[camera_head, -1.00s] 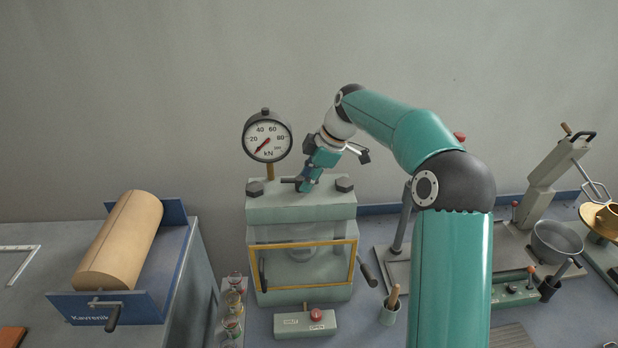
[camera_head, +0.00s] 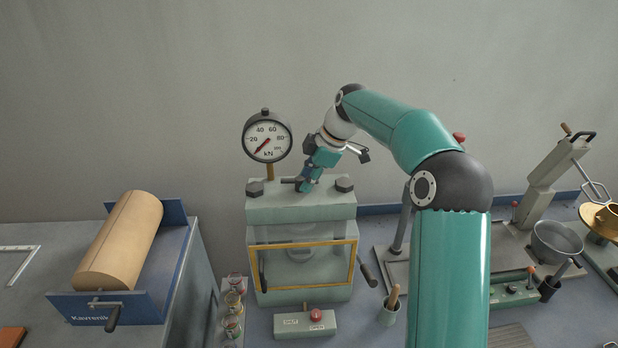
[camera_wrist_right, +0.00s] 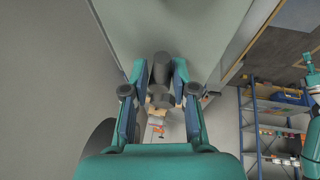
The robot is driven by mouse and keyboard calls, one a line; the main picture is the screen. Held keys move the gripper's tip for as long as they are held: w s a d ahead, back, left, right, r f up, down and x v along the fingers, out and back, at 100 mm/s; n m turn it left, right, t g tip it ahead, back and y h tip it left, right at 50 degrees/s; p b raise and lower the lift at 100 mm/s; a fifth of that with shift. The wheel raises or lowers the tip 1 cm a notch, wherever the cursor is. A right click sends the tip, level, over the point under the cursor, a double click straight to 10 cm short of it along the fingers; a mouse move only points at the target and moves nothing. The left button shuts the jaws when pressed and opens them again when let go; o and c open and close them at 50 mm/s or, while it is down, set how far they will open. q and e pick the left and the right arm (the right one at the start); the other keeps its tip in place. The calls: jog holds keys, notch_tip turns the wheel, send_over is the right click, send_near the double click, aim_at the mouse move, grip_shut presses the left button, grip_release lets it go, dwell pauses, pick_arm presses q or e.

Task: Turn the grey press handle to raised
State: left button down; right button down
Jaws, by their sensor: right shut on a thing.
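The press (camera_head: 300,212) is a pale grey-green block with a yellow-framed clear guard (camera_head: 303,242) at its front. A dark grey handle (camera_head: 289,181) shows as a short bar on top of the press, between two dark bolts. My right gripper (camera_head: 303,187) reaches down onto the top of the press from the right and is shut on this handle. In the right wrist view, the dark grey cylindrical handle (camera_wrist_right: 161,70) sits between the two fingers. Part of the handle is hidden by the fingers in the head view. My left gripper is not in view.
A dark side lever (camera_head: 367,270) sticks out at the press's right. A button box (camera_head: 305,323) stands in front, and a blue roller stand (camera_head: 130,310) is at the left. Wall space above is clear.

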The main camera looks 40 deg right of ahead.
jog(key=shift+a+f, duration=0.1)
dwell(0.4)
jog(key=c, duration=0.9)
grip_release()
jog(key=v, duration=1.2)
jog(key=shift+w, duration=0.1)
jog(key=shift+c, duration=0.2)
